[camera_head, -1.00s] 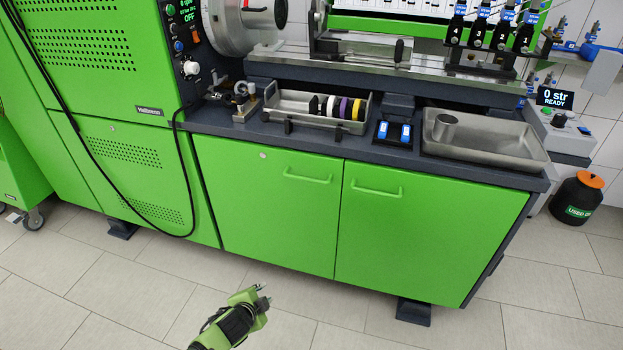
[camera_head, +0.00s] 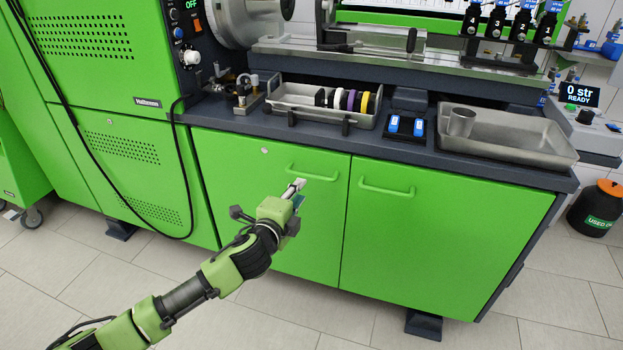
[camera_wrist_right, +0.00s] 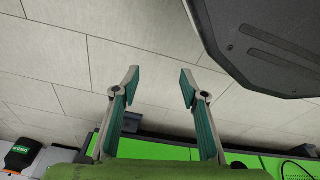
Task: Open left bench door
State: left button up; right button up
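The left bench door (camera_head: 245,185) is a green panel, shut flush with the bench front in the head view. Its green bar handle (camera_head: 312,173) runs near its top right. My left gripper (camera_head: 299,192) is in front of this door, just below and left of the handle. Its fingers look apart, with a pale tip and a teal pad showing, and nothing is seen between them. I cannot tell whether it touches the door. My right gripper (camera_wrist_right: 160,85) is open and empty in the right wrist view, with floor tiles beyond it.
The right bench door (camera_head: 435,240) is also shut, with its own handle (camera_head: 387,188). A metal tray (camera_head: 505,137) and a parts tray (camera_head: 322,103) stand on the bench top. A black cable (camera_head: 184,170) hangs at the left. Tiled floor lies in front.

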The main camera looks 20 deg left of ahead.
aim_at(311, 177)
pick_arm(q)
jog(key=shift+b+x, duration=1)
jog(key=shift+x, duration=4.6)
pick_arm(e)
jog(key=w+r, duration=0.3)
jog(key=r, duration=0.3)
jog(key=shift+a+r, duration=0.2)
pick_arm(q)
grip_shut()
